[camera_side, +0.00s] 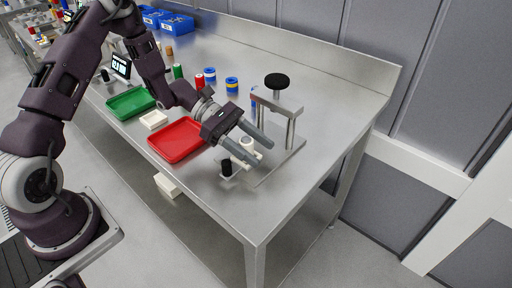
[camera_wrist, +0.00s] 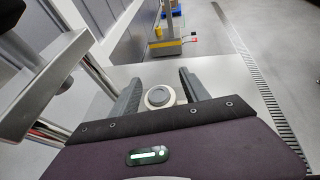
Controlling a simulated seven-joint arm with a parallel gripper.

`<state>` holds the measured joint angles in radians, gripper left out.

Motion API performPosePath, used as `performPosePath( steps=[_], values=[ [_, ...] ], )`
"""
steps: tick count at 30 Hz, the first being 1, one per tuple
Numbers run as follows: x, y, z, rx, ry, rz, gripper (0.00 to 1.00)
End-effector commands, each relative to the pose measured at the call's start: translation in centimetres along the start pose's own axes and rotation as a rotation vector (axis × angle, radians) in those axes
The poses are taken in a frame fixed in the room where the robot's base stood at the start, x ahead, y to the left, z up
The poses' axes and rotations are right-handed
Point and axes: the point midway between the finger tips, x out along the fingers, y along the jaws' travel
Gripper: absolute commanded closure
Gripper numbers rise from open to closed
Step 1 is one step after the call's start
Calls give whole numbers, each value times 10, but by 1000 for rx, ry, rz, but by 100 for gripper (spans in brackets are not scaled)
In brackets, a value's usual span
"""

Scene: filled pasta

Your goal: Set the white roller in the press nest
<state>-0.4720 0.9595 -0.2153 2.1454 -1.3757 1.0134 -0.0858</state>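In the side view, my gripper (camera_side: 262,153) reaches over the right part of the steel table, its two fingers apart. A small white round part (camera_side: 247,142), seemingly the white roller, shows between the fingers and is partly hidden. In the wrist view it is a white ring with a grey round top (camera_wrist: 160,96). It lies between the open fingers of my gripper (camera_wrist: 160,76), with a gap visible on each side. The press (camera_side: 291,109), with a black round knob (camera_side: 277,80), stands just beyond my fingers. I cannot make out the press nest separately.
A black cylinder (camera_side: 226,167) stands close in front of my fingers. A red tray (camera_side: 178,140), a small white box (camera_side: 153,120) and a green tray (camera_side: 130,103) lie to the left. Coloured cylinders (camera_side: 210,76) stand behind. The table's front right corner is clear.

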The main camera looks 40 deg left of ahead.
Motion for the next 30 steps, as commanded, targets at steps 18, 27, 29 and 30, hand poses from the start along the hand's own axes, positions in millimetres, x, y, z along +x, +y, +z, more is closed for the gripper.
performPosePath(
  steps=[18, 27, 29, 30],
  values=[
    [-111, 1, 2, 1, 2, 4, 46],
    [-120, -6, 14, 49, 33, -29, 46],
    [-116, -20, 32, 142, 96, -83, 46],
    [-113, -34, 48, 234, 158, -133, 46]
  ],
)
